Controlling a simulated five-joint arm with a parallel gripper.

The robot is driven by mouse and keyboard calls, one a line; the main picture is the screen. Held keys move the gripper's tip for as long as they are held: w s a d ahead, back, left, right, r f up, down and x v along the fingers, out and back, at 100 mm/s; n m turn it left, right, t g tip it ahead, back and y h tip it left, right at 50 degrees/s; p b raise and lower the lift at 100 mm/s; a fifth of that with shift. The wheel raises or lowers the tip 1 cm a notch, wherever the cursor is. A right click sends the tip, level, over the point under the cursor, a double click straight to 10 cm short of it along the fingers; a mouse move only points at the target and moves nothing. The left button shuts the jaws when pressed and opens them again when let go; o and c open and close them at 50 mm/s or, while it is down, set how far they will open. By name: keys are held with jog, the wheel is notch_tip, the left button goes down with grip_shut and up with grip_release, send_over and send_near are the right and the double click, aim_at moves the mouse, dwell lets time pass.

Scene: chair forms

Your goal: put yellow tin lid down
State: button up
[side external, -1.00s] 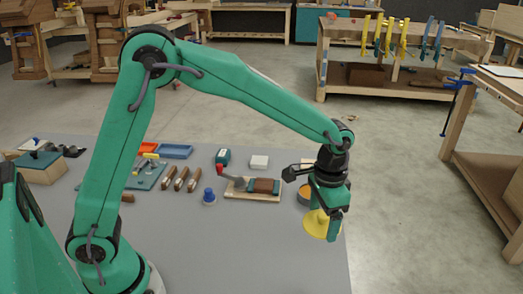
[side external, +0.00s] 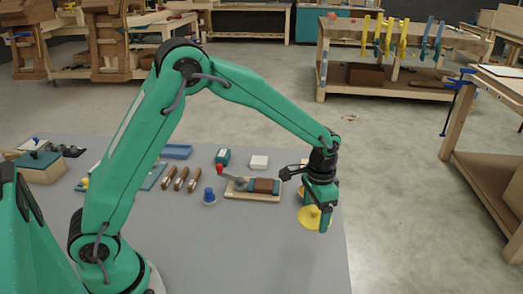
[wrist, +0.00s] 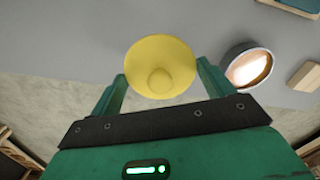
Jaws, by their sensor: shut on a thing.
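The yellow tin lid (side external: 308,220) is a round disc with a raised knob, near the table's right edge in the side view. In the wrist view the lid (wrist: 160,50) lies between the two fingers, knob towards the camera. My gripper (side external: 324,222) points down and is shut on the lid; it also shows in the wrist view (wrist: 160,82). I cannot tell whether the lid touches the table. A round open tin (wrist: 248,68) with an orange-brown inside stands beside my gripper, mostly hidden in the side view.
The grey table (side external: 250,250) is clear in front and left of my gripper. A wooden board with a clamp-like tool (side external: 253,189), a blue-topped piece (side external: 209,197), a white block (side external: 259,162) and several chisels (side external: 181,179) lie farther left.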

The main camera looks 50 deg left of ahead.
aim_at(312, 218)
jog(key=w+a+f, duration=0.2)
jog(key=shift+w+a, duration=0.15)
jog(key=shift+a, duration=0.15)
jog(key=shift+f, duration=2.05)
jog(key=shift+f, duration=0.15)
jog(key=o, duration=0.9)
notch_tip(312, 218, up, 12)
jog(key=shift+f, duration=0.1)
jog(key=shift+r, duration=0.3)
